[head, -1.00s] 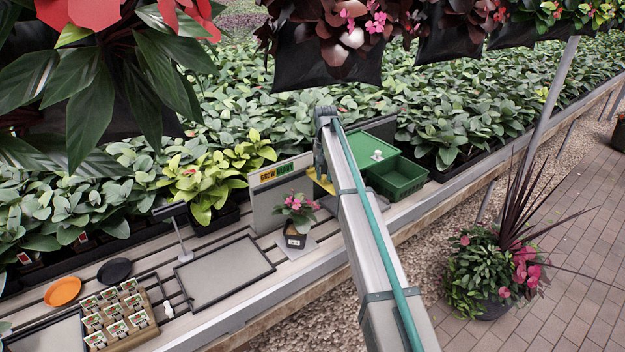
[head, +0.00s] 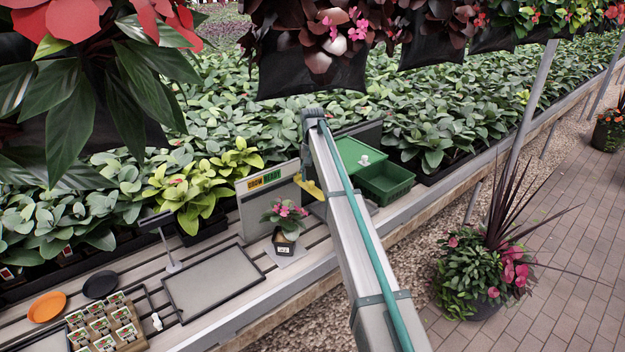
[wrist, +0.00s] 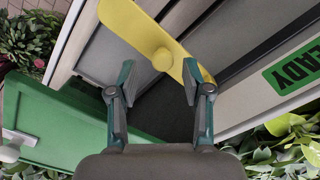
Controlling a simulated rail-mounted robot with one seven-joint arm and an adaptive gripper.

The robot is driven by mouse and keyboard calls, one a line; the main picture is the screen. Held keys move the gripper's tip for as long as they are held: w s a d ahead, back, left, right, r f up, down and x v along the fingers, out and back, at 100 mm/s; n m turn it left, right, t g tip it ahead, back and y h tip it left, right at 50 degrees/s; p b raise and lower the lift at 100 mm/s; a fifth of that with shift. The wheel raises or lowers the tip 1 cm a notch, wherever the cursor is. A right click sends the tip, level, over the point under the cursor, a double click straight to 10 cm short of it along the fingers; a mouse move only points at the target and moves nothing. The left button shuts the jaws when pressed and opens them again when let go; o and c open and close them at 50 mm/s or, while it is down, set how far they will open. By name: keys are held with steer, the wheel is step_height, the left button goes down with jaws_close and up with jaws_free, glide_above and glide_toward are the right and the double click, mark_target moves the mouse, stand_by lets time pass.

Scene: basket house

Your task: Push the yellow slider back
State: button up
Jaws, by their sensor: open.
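The yellow slider (wrist: 150,35) is a flat yellow bar with a round yellow knob, lying slantwise across the top of the wrist view. It also shows as a small yellow piece (head: 308,186) left of my arm in the head view. My gripper (wrist: 156,75) is open and empty in the wrist view, its fingers pointing toward the slider. The knob lies between the fingertip lines. The right fingertip overlaps the bar's right part in the picture; I cannot tell whether it touches. In the head view my arm hides most of the gripper.
A grey panel with a "GROW READY" sign (head: 264,178) stands beside the slider. A green lid (head: 350,150) with a white knob and a green bin (head: 388,182) are close to my arm's right. A potted pink flower (head: 286,222) stands in front of the panel.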

step_height(320, 180, up, 11)
steer(key=shift+f, duration=0.2)
steer(key=shift+f, duration=0.1)
stand_by(0.4)
